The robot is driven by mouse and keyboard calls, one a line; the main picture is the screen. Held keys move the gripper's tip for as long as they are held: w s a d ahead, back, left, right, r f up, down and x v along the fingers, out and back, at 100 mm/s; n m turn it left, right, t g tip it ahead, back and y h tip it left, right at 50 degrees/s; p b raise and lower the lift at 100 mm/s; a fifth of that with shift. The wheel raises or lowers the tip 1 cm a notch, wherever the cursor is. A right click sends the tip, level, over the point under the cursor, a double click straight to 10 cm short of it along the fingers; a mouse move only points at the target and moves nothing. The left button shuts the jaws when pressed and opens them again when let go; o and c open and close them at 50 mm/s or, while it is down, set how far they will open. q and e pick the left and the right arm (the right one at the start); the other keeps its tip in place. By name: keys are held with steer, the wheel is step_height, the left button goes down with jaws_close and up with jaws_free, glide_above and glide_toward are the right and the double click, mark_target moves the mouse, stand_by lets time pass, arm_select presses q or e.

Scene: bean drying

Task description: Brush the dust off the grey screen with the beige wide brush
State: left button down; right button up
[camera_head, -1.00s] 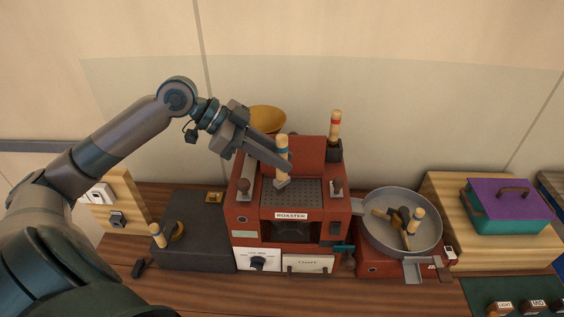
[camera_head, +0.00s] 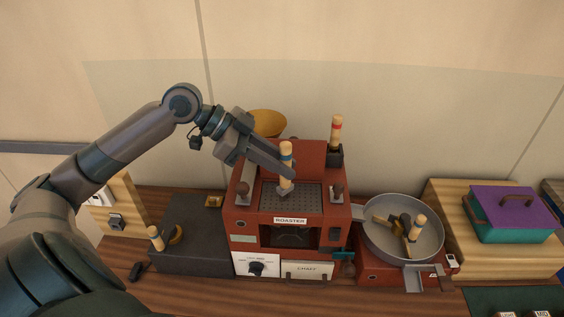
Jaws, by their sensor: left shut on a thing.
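The grey screen (camera_head: 305,197) is a dark perforated panel set into the top of the red roaster (camera_head: 245,213). Another beige-handled tool (camera_head: 337,130) with red bands stands in a dark holder at the roaster's back right. Dust on the screen is too small to make out. My right gripper is not in view.
A round grey pan (camera_head: 376,247) with paddles stands right of the roaster. A dark grey box (camera_head: 188,262) is at left. A purple-lidded teal box (camera_head: 510,212) sits on a wooden block at right. A yellow funnel (camera_head: 268,122) is behind the roaster.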

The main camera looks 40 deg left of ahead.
mark_target(282, 186)
arm_select(q)
steer(key=shift+f+b, duration=0.55)
steer(key=shift+f, duration=0.35)
step_height(282, 186, down, 2)
steer(key=shift+f+b, duration=0.1)
steer(key=shift+b, duration=0.8)
steer(key=shift+f+b, duration=0.6)
steer(key=shift+f, duration=0.05)
steer(key=shift+r, duration=0.25)
steer(key=shift+f, duration=0.5)
steer(key=shift+f, duration=0.25)
